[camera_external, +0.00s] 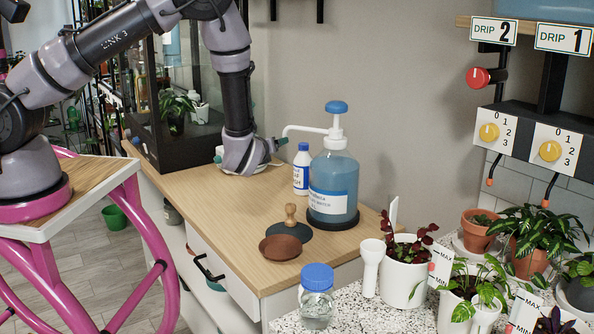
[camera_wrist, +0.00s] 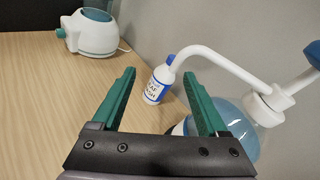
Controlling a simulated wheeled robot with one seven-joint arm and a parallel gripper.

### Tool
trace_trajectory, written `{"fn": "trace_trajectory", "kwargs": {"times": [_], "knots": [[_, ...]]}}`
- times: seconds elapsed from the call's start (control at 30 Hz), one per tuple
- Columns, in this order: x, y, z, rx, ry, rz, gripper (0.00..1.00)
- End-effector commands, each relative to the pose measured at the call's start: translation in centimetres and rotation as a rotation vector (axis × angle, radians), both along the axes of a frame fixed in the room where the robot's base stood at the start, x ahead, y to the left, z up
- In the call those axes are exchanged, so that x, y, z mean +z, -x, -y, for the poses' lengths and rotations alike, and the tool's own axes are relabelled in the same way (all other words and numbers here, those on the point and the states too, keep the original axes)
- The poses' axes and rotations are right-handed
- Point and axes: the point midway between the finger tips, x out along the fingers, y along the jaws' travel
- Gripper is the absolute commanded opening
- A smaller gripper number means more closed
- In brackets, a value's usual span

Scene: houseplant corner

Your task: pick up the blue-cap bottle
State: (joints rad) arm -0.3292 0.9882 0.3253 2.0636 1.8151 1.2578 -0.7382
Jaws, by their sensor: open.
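The blue-cap bottle (camera_external: 301,170) is small and white with a blue cap and a blue-and-white label. It stands upright on the wooden table, just left of a large pump bottle (camera_external: 333,185). In the wrist view the bottle (camera_wrist: 157,86) shows beyond and between the teal fingertips, its cap near the pump's white spout. My gripper (camera_external: 280,144) is left of the bottle, with its fingers pointing toward it. In the wrist view my gripper (camera_wrist: 158,76) is open, with nothing held between its fingers.
The pump spout (camera_wrist: 215,62) reaches over beside the bottle. A white-and-teal device (camera_wrist: 88,30) stands at the back of the table. A blue-lidded jar (camera_external: 317,300) stands on the speckled counter.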

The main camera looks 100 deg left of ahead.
Motion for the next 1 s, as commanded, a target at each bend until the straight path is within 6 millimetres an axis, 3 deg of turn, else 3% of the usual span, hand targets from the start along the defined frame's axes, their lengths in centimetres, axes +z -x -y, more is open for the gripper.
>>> {"fn": "trace_trajectory", "kwargs": {"times": [0.03,0.1,0.2,0.3,0.4,0.8,1.0], "knots": [[-2.8,0.4,-0.8,-0.041,-0.002,-0.052,0.77],[-5.1,0.3,-2.5,-0.107,-0.028,-0.104,0.77],[-6.9,-0.4,-5.7,-0.207,-0.104,-0.169,0.77],[-7.0,-1.7,-9.0,-0.306,-0.208,-0.221,0.77],[-7.1,-2.4,-10.5,-0.367,-0.267,-0.255,0.77],[-6.9,-4.8,-15.5,-0.390,-0.292,-0.266,0.77],[-6.8,-5.6,-16.8,-0.391,-0.293,-0.266,0.77]]}}
